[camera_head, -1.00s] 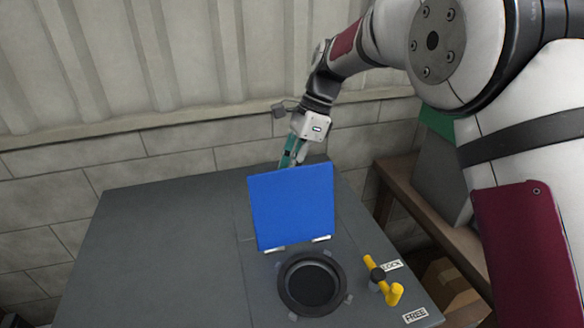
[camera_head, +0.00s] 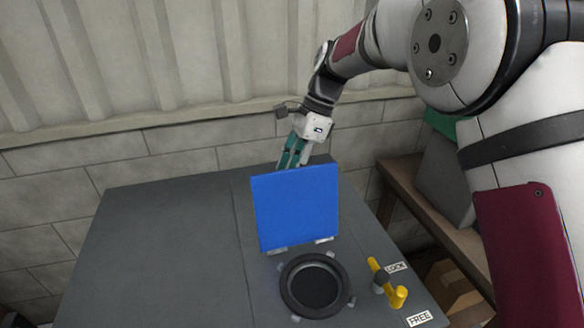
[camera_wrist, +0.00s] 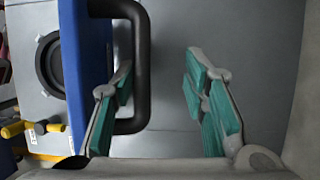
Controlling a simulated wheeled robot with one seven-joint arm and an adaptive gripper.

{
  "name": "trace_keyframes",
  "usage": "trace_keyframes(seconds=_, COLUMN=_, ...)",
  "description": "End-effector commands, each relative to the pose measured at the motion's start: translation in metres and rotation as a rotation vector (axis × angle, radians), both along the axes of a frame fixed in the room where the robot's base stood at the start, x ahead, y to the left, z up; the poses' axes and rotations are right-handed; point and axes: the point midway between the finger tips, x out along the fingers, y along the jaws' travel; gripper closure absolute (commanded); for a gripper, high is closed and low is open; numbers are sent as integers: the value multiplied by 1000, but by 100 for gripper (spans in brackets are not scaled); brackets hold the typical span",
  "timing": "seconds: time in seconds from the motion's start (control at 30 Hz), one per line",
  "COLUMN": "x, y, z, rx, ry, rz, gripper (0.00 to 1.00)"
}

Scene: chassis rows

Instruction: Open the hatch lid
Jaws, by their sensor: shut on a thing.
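The blue hatch lid (camera_head: 296,208) stands raised, close to upright, on two hinges behind the round dark opening (camera_head: 313,286). Its blue edge also shows at the left of the wrist view (camera_wrist: 95,50). The lid's black bar handle (camera_wrist: 140,70) is on the face turned away from the head camera. My gripper (camera_head: 290,163) is behind the lid's top edge, and the lid partly hides its fingertips. In the wrist view my gripper (camera_wrist: 160,85) has one finger inside the handle loop and one outside, with the bar between them.
A yellow lever (camera_head: 388,284) stands right of the opening, between the LOCK label (camera_head: 396,268) and the FREE label (camera_head: 419,318), with its thicker end towards FREE. The grey cabinet top (camera_head: 170,245) is clear at left. A brick wall (camera_head: 170,160) stands behind.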

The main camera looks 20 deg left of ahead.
Motion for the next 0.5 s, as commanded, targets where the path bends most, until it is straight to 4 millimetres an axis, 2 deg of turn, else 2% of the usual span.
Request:
trace_keyframes(seconds=0.17, x=6, y=-2, z=11, rx=4, ry=-11, rz=-4, gripper=67)
trace_keyframes(seconds=0.5, x=23, y=-20, z=70, rx=4, ry=-10, rz=-3, gripper=67)
